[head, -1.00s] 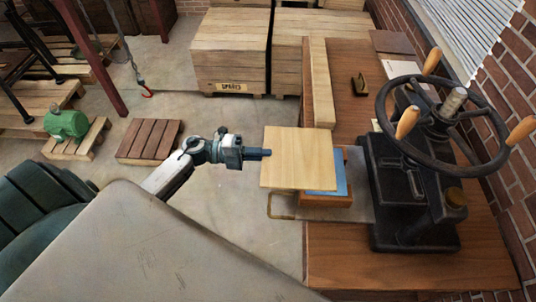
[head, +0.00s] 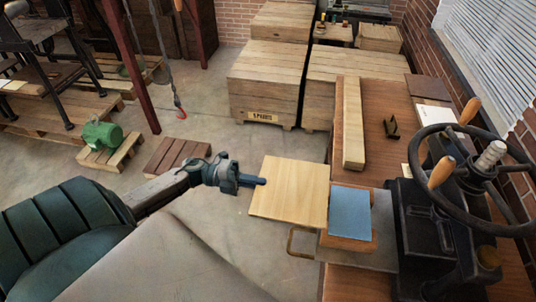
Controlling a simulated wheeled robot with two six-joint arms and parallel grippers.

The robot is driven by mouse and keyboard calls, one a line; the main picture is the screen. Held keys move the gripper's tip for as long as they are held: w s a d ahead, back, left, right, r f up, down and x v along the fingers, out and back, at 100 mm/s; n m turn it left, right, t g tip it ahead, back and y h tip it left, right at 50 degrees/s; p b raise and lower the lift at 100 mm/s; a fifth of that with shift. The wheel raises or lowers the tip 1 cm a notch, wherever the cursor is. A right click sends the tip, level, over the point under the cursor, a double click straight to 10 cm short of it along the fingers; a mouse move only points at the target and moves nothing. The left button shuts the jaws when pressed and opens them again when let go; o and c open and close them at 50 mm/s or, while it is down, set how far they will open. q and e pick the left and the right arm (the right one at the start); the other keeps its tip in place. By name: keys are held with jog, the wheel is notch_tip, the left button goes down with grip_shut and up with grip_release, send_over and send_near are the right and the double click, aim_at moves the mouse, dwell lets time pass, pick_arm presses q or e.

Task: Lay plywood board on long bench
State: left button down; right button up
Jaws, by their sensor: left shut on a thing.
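The plywood board (head: 290,190) is a pale square sheet held out flat in the head view. My left gripper (head: 258,181) is shut on its left edge. The board is over the floor beside the long bench (head: 372,130), with its right edge by the bench and the blue-topped block. The bench has a brown wooden top and runs along the brick wall at right. My right gripper is not in view.
A black hand press (head: 440,215) with a wheel stands on the bench, with a blue pad (head: 350,211) on a wooden block at its left. A long timber (head: 352,125) lies along the bench's left edge. A small dark bracket (head: 391,128) sits behind. Wooden crates (head: 268,85) stand beyond.

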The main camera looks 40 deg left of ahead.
pick_arm(q)
jog(key=v, duration=0.7)
jog(key=shift+p, duration=0.3)
jog(key=shift+a, duration=0.1)
